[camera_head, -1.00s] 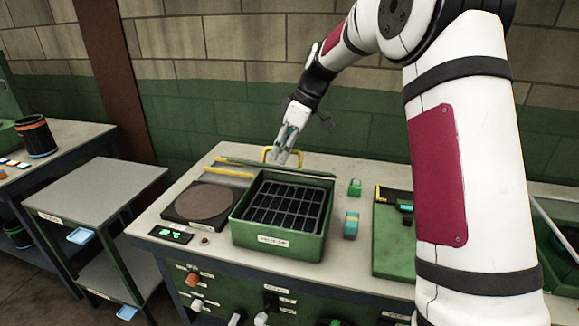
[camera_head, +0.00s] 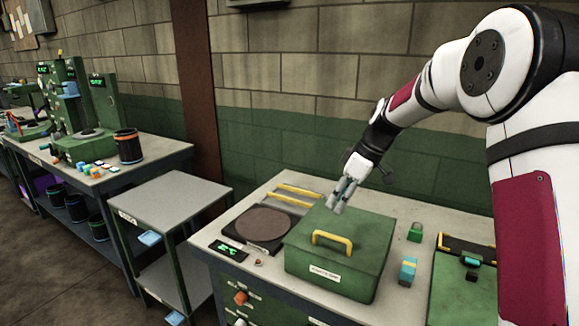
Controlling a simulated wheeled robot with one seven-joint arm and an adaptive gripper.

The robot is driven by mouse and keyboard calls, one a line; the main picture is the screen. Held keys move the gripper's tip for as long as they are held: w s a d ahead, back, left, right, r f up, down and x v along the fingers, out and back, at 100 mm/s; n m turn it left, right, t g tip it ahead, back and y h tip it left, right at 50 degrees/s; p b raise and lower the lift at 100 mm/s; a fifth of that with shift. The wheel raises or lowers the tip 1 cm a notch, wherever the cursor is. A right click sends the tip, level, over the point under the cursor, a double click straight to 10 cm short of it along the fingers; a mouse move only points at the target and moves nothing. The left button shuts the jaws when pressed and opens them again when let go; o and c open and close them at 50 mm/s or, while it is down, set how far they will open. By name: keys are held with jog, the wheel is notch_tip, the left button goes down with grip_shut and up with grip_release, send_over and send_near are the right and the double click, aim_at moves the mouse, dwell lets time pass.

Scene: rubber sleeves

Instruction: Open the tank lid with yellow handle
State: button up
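The green tank (camera_head: 330,283) stands on the grey bench, and its green lid (camera_head: 365,232) lies flat over it, so the inside is hidden. The lid's yellow handle (camera_head: 332,240) is on top, toward the front edge. My gripper (camera_head: 340,199) is above the back part of the lid, behind the handle and apart from it. Its fingers point down and look empty. They are small and close together in this view, so I cannot tell their opening.
A round brown plate (camera_head: 264,226) with yellow bars behind it is left of the tank. A grey shelf cart (camera_head: 170,197) is at the left.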

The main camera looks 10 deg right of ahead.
jog(key=s+a+r+m+h, duration=0.2)
jog(key=s+r, duration=0.6)
jog(key=s, duration=0.2)
jog(key=s+r+m+t+h, duration=0.2)
jog(key=s+m, duration=0.6)
jog(key=s, duration=1.9)
jog(key=shift+s+d+t, duration=0.15)
jog(key=shift+d+t, duration=0.05)
jog(key=shift+t, duration=0.4)
jog(key=shift+s+f, duration=0.1)
jog(key=shift+s, duration=0.05)
jog(key=c, duration=0.4)
jog(key=shift+w+f, duration=0.2)
jog(key=shift+f, duration=0.05)
grip_shut()
jog(key=n+h+b, duration=0.4)
jog(key=n+b, duration=0.9)
jog(key=n, duration=1.6)
send_near(337, 254)
jog(key=shift+t, duration=0.4)
jog(key=b+x, duration=0.1)
jog(key=x, duration=0.1)
jog(key=b+x, duration=0.2)
jog(key=x, duration=0.1)
jog(key=shift+s+d+f, duration=0.1)
jog(key=shift+s+f, duration=0.05)
jog(key=shift+f, duration=0.35)
